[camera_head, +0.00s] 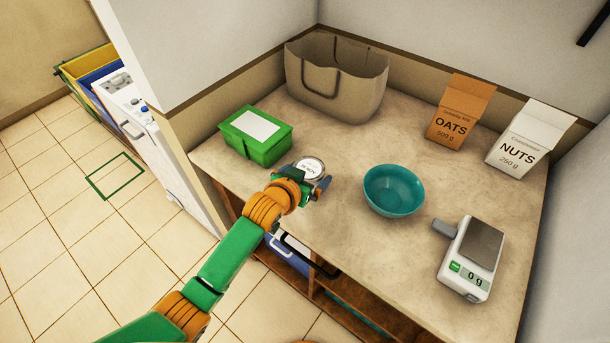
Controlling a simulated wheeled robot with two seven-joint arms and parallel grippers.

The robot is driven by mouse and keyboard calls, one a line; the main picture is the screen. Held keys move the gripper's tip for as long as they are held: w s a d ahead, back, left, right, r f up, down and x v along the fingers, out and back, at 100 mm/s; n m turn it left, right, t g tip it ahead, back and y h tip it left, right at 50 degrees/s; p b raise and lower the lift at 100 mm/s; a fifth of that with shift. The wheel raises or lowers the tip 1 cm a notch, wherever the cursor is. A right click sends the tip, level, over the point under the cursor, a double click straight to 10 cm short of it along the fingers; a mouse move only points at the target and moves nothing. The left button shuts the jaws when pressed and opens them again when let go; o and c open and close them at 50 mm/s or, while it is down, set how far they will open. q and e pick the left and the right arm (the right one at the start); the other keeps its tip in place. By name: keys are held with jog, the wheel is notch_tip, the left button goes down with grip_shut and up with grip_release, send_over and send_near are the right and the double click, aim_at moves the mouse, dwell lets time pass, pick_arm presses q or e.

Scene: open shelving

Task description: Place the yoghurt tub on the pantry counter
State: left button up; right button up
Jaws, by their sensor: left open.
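The yoghurt tub (311,167) is a small round tub with a white, printed lid. It appears to stand upright on the pantry counter (335,225), near its front left edge. My left gripper (309,178) is open, with its dark fingers at the near side of the tub, close around it. The fingers hide the tub's lower part, so I cannot tell whether they touch it. My right gripper is not in view.
A green box (255,136) stands left of the tub, a teal bowl (393,189) right of it. A beige bag (335,85), oats box (460,112) and nuts box (525,140) stand behind. A scale (472,258) is front right.

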pick_arm(q)
jog(key=p+v, duration=0.1)
jog(key=v, duration=1.1)
